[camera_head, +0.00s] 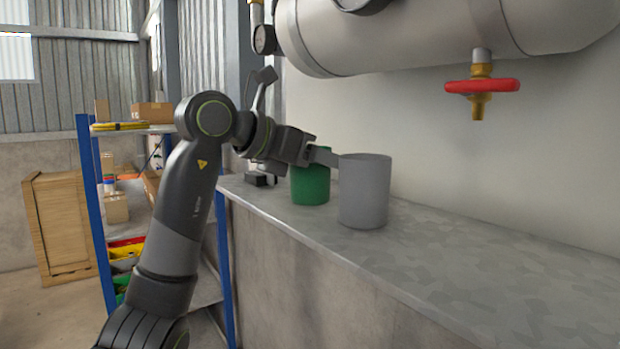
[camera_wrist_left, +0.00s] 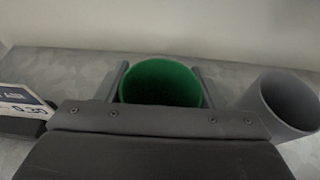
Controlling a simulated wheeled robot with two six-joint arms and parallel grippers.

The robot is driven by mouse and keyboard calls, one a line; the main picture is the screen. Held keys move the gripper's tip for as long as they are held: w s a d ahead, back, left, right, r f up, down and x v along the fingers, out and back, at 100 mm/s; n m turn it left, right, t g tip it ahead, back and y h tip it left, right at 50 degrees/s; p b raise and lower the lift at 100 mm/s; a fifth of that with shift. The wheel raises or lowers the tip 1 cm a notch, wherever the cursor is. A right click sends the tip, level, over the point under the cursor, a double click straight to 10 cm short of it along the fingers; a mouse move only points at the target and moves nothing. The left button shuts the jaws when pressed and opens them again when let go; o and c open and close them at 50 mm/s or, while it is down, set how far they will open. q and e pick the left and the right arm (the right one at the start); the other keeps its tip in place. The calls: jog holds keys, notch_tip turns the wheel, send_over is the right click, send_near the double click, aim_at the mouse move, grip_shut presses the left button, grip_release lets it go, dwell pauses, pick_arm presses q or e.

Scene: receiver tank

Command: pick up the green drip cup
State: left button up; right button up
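The green drip cup (camera_head: 311,187) stands upright on the grey ledge, partly behind my left gripper's finger in the head view. In the left wrist view the green cup (camera_wrist_left: 160,84) lies between the two fingers, its open top towards the camera. My left gripper (camera_head: 324,156) is at the cup's upper part, with one finger on each side. The fingers are wide apart, close to the cup's walls; contact is not clear. My right gripper is not in view.
A grey cup (camera_head: 364,192) stands just right of the green one, near my finger. A tank (camera_head: 420,35) with a red-handled valve (camera_head: 482,87) hangs above. A small dark object (camera_head: 260,179) with a label lies left of the green cup. The ledge (camera_head: 480,260) is clear at right.

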pick_arm(q)
jog(key=c, duration=0.5)
